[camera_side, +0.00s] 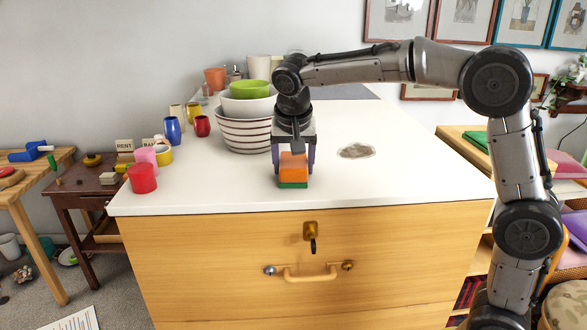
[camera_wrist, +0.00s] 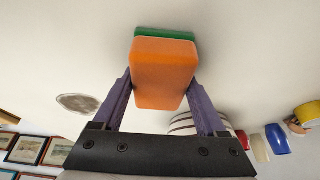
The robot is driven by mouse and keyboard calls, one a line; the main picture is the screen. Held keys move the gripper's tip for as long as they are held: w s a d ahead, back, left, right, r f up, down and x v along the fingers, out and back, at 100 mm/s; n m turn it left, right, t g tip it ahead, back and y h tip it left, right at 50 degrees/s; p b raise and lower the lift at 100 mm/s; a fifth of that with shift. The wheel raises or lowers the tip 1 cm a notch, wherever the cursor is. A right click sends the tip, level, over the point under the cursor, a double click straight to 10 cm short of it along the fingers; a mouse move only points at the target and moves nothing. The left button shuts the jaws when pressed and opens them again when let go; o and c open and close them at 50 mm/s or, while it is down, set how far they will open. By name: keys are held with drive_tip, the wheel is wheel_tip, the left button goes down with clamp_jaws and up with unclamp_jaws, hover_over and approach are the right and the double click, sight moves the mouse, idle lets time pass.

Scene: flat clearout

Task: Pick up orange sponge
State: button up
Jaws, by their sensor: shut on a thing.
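The orange sponge (camera_side: 293,167) is at the white top's front half, directly above a green block or layer (camera_side: 293,184). In the wrist view the orange sponge (camera_wrist: 163,72) sits between the two purple fingers, with a green edge (camera_wrist: 165,33) showing behind it. My gripper (camera_side: 293,160) points down and is shut on the orange sponge from both sides. Whether the green part is joined to the orange one or separate, I cannot tell. The green part appears to be on or very near the white surface.
Striped bowls (camera_side: 243,130) with a green bowl (camera_side: 249,89) on top stand just behind and left of my gripper. A grey speckled patch (camera_side: 356,151) lies to the right. Red (camera_side: 142,178) and yellow cups (camera_side: 163,155) stand at the left edge. The front right surface is clear.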

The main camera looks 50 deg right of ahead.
sight(293, 159)
drive_tip(key=shift+r, duration=0.1)
drive_tip(key=shift+r, duration=0.5)
wheel_tip(293, 159, up, 3)
drive_tip(key=shift+f, duration=0.1)
drive_tip(key=s+r, duration=0.9)
drive_tip(key=s, duration=0.5)
drive_tip(key=shift+a+r, duration=0.3)
drive_tip(key=shift+a, duration=0.1)
drive_tip(key=o, duration=0.9)
drive_tip(key=shift+c, duration=0.2)
drive_tip(key=c, duration=0.7)
